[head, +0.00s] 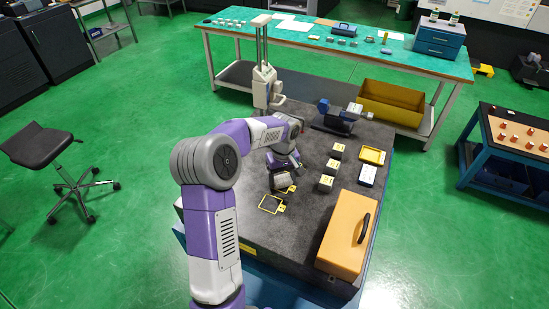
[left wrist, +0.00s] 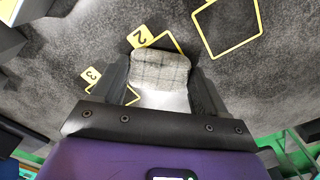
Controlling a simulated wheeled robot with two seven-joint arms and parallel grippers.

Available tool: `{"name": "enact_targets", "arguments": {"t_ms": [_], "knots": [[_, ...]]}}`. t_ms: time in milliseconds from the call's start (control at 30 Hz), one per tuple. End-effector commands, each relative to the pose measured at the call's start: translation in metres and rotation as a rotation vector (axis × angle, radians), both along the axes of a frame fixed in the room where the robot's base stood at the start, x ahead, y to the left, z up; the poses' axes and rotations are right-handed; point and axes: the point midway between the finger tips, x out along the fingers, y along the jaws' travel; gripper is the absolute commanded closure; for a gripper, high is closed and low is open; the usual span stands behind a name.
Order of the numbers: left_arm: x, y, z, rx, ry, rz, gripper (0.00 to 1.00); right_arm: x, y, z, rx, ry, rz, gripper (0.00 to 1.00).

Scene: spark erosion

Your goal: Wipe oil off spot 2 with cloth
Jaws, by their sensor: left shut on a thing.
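My left gripper (head: 281,178) is low over the dark grey slab in the middle of the head view. In the left wrist view its two dark fingers are shut on a pale grey, quilted cloth (left wrist: 160,72). The cloth lies over most of spot 2, whose yellow outline (left wrist: 172,41) and tag "2" (left wrist: 140,37) show at its far edge. Any oil there is hidden, and I cannot tell whether the cloth touches the slab. Spot 3's tag (left wrist: 91,74) is beside the left finger. My right gripper is not in view.
Another yellow outline (left wrist: 232,27) is at the upper right. On the slab (head: 237,224) stand an orange case (head: 347,234), several small pale blocks (head: 331,166), a yellow tray (head: 373,155) and a blue-grey device (head: 336,119). A mustard bin (head: 391,103) is behind.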

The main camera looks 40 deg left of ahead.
Motion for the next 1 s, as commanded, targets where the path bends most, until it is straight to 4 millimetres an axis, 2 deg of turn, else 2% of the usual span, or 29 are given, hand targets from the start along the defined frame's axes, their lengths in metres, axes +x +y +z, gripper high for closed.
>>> {"name": "enact_targets", "arguments": {"t_ms": [367,433,1000], "knots": [[0.0,-0.029,-0.002,-0.002,0.001,0.005,0.55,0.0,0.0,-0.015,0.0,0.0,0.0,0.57],[0.0,-0.023,0.003,0.0,0.001,0.006,0.55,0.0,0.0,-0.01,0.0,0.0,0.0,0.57],[-0.001,0.024,0.001,-0.001,0.003,-0.002,0.55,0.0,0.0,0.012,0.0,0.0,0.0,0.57]]}}
